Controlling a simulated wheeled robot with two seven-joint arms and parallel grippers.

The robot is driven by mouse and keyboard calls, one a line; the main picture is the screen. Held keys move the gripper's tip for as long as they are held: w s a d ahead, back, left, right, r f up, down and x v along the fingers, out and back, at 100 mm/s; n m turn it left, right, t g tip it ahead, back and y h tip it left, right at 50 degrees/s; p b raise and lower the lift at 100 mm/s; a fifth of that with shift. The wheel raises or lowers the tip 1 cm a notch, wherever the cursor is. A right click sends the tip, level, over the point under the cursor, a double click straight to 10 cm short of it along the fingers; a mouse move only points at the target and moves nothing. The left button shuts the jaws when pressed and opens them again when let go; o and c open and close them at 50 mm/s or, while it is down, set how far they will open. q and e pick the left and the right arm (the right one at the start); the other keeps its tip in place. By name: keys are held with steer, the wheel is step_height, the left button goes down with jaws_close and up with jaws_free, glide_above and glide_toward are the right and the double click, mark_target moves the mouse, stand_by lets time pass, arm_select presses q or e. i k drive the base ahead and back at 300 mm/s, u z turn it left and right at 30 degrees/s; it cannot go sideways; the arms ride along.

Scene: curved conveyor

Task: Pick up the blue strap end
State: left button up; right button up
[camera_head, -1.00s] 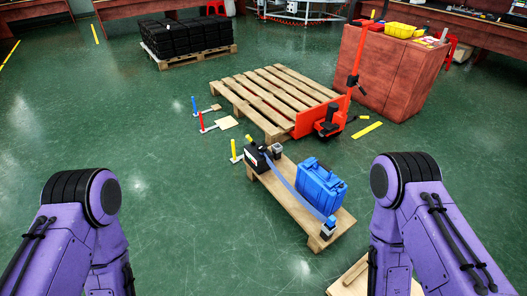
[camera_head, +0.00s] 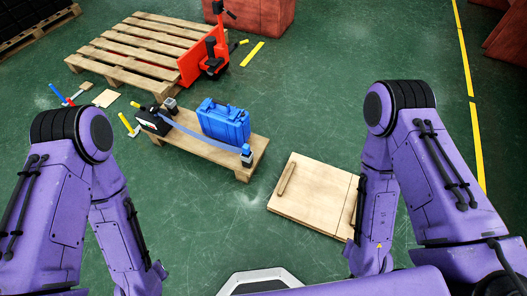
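A blue strap (camera_head: 200,136) runs over a low wooden bench (camera_head: 256,158), from a black box (camera_head: 152,122) at the bench's left end to a small blue and grey piece (camera_head: 246,154) at its right end. A blue case (camera_head: 223,121) stands on the bench behind the strap. Which blue part is the strap end is too small to tell for sure. My two arms hang at the left and right of the head view, well apart from the bench. Both grippers are out of the picture.
A wooden board or crate top (camera_head: 308,198) lies right of the bench. A large wooden pallet (camera_head: 135,52) and a red pallet truck (camera_head: 203,58) stand behind it. Several coloured posts are at the left. Green floor (camera_head: 330,100) is free at the right.

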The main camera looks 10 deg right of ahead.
mark_target(246, 150)
steer(key=k, duration=0.6)
steer(key=z, duration=0.65)
steer(key=i, duration=1.4)
steer(key=u, duration=0.25)
